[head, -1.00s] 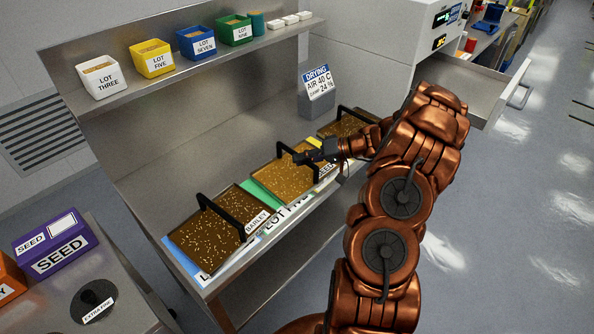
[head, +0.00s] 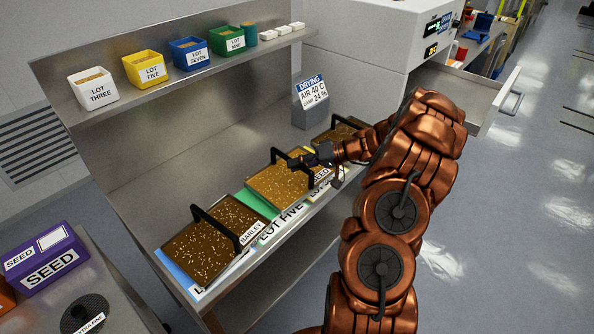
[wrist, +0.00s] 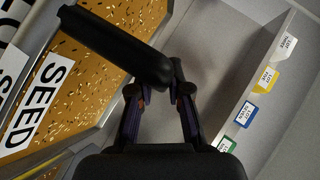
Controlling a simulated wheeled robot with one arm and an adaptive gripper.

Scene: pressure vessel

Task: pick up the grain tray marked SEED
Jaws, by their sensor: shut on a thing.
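The SEED tray (head: 272,186) is a shallow tray of golden grain with a black arched handle and a white SEED label on its front. It is the middle tray in a row on the steel bench. My gripper (head: 311,160) is shut on its handle. In the wrist view my gripper (wrist: 162,95) has its fingers around the dark handle bar (wrist: 112,42), and the SEED label (wrist: 38,103) shows at left. The tray looks slightly raised over a green LOT FIVE mat (head: 268,232); any gap beneath is hard to see.
The BARLEY tray (head: 205,250) stands close at left on a blue mat. Another tray (head: 332,133) stands at right, partly behind my arm. A drying sign (head: 311,92) stands behind. A shelf above holds LOT boxes (head: 143,70). A purple SEED box (head: 50,262) is at far left.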

